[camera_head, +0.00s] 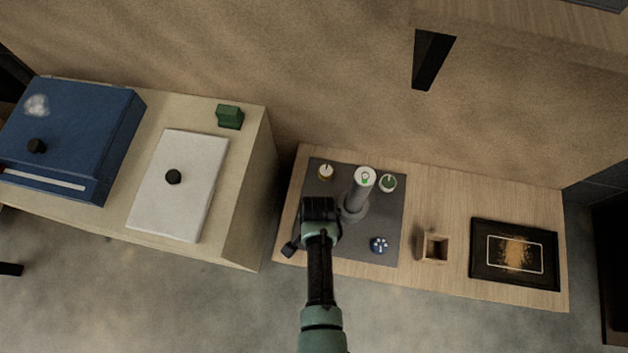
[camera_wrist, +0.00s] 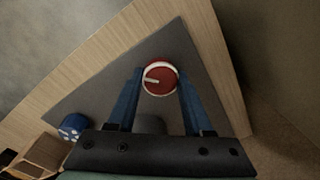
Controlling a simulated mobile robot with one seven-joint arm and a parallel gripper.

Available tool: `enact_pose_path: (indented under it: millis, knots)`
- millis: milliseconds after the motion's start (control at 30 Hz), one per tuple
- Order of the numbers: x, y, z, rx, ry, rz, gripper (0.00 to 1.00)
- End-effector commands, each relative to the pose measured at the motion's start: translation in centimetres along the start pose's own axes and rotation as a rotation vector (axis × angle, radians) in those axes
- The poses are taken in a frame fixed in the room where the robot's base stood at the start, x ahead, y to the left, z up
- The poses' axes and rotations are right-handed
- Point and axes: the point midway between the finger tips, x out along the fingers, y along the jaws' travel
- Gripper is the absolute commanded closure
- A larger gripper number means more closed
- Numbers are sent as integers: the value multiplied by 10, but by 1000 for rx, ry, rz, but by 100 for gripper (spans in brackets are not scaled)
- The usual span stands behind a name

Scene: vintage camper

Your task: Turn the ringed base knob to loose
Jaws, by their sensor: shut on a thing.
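The ringed base knob (camera_wrist: 160,78) is red with a pale ring and a white pointer bar, which points left in the wrist view. It sits on the dark grey mat (camera_wrist: 110,93). My gripper (camera_wrist: 160,80) has its two blue fingers on either side of the knob and is shut on it. In the head view my gripper (camera_head: 318,212) comes down over the left part of the mat (camera_head: 392,222) and hides the knob. Any markings for loose are not readable.
A grey upright post (camera_head: 356,197) with a white-and-green top stands right of my gripper. Beside it are an orange-and-white knob (camera_head: 326,172), a green one (camera_head: 388,183) and a blue one (camera_head: 379,245). A wooden box (camera_head: 433,246) and a dark tray (camera_head: 480,284) lie farther right.

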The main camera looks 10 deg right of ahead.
Motion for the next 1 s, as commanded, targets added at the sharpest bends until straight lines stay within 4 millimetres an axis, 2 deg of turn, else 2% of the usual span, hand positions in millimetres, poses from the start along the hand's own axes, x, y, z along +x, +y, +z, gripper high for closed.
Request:
enact_pose_path:
  millis: [1000]
  knots:
    - [0,-1,-1,-963,-50,0,100]
